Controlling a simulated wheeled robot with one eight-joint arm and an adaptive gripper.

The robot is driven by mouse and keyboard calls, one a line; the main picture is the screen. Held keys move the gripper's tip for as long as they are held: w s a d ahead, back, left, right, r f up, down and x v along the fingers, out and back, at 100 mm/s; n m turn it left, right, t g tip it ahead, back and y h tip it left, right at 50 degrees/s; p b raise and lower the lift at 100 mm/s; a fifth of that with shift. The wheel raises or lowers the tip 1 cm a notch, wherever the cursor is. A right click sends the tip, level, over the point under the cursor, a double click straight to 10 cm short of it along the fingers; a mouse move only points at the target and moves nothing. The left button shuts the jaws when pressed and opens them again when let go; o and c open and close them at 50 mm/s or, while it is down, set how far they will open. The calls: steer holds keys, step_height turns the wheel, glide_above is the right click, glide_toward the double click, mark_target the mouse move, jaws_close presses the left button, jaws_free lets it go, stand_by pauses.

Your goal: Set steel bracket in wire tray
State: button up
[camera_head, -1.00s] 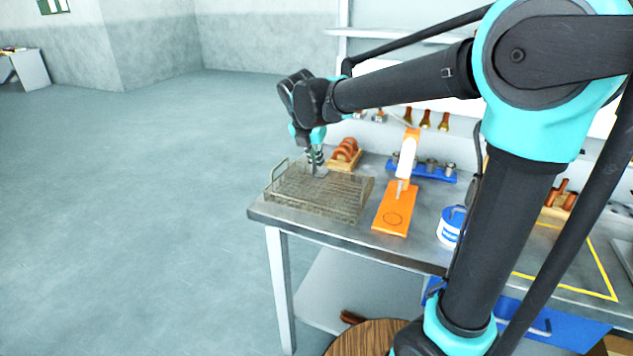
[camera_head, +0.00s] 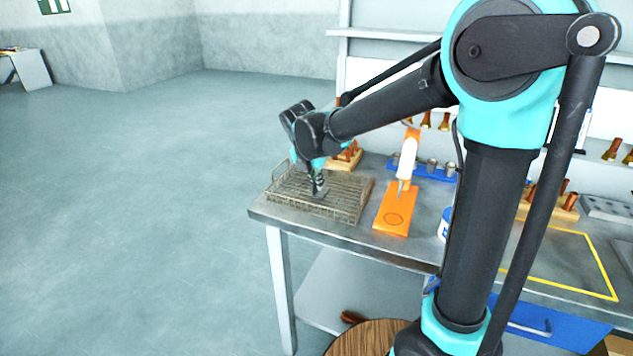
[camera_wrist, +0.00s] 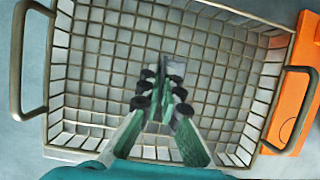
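The wire tray (camera_head: 345,212) is a mesh basket with raised side handles, on the left end of the bench. It fills most of the wrist view (camera_wrist: 100,70). My gripper (camera_head: 317,181) points down inside the tray's outline. In the wrist view its fingers (camera_wrist: 163,84) are close together on the small grey steel bracket (camera_wrist: 173,66). The bracket shows in the head view (camera_head: 322,191) at the fingertips, low over the mesh floor. I cannot tell whether it touches the mesh. The fingers hide part of it.
An orange stand (camera_head: 395,215) with a white upright part stands just right of the tray. The rest of the tray floor looks empty.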

steer(key=o, duration=0.4)
steer(key=v, duration=1.2)
steer(key=shift+r, duration=0.15)
steer(key=shift+s, duration=0.1)
